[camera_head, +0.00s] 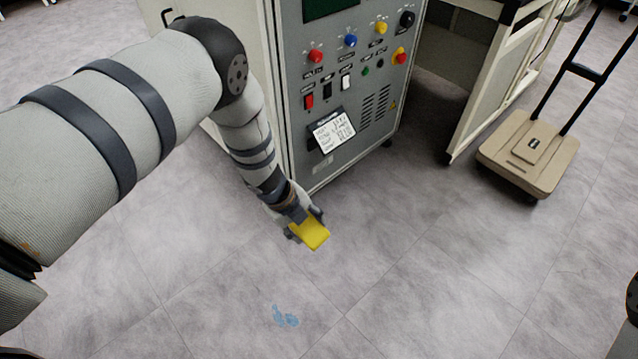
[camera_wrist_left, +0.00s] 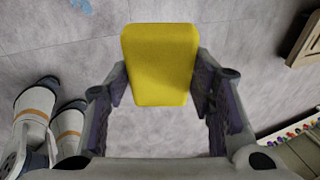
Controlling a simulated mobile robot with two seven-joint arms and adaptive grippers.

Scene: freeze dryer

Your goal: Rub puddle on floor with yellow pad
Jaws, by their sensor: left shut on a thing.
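The yellow pad (camera_head: 310,232) is held by my left gripper (camera_head: 299,222) above the floor, near the lower front corner of the grey cabinet. In the left wrist view the pad (camera_wrist_left: 160,62) sits between the two fingers of my left gripper (camera_wrist_left: 158,85), which are shut on it. The small blue puddle (camera_head: 285,316) lies on the floor in the head view, below the pad in the picture and apart from it. The puddle also shows at the top left of the left wrist view (camera_wrist_left: 82,5). My right gripper is not in view.
The grey freeze dryer cabinet (camera_head: 345,100) with colored knobs and a paper label stands behind the gripper. A beige platform cart (camera_head: 530,150) with a black handle stands at the right. The tiled floor (camera_head: 430,290) around the puddle is clear.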

